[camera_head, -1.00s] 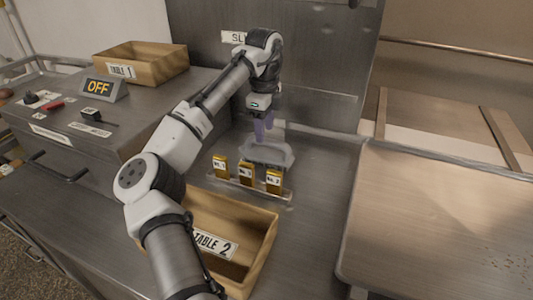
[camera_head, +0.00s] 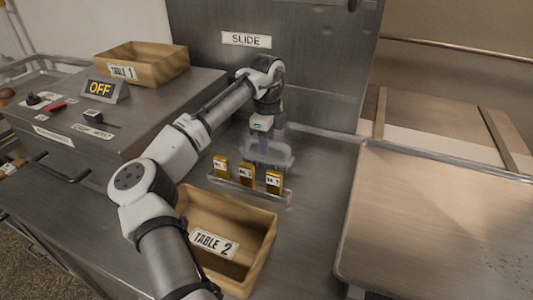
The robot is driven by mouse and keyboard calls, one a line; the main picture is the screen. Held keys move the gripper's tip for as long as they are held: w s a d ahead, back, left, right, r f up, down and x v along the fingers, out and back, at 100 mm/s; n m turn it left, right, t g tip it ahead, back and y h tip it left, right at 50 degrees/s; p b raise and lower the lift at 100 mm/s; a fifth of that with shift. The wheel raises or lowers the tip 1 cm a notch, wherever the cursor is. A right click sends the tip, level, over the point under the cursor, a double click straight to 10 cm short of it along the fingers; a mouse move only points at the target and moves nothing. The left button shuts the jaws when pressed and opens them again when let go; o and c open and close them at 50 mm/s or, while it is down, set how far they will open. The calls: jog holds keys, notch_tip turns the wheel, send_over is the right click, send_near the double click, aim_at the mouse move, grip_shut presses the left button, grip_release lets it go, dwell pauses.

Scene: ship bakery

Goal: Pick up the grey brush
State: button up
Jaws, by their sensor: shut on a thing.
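The grey brush (camera_head: 277,156) is behind the row of small yellow blocks, in the middle of the steel counter. Dark bristles seem to show along its lower edge. My gripper (camera_head: 264,145) points down at the brush and is shut on it. The fingers partly cover the brush's left and middle part. Whether the brush touches the counter or hangs just above it I cannot tell.
Several yellow numbered blocks (camera_head: 246,175) stand in a low rack just in front of the brush. A wooden box marked TABLE 2 (camera_head: 258,246) is nearer. A second wooden box (camera_head: 168,70) and an OFF display (camera_head: 100,88) stand left.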

jog(key=shift+r, duration=0.15)
grip_shut()
notch_tip(320, 180, up, 20)
dwell(0.3)
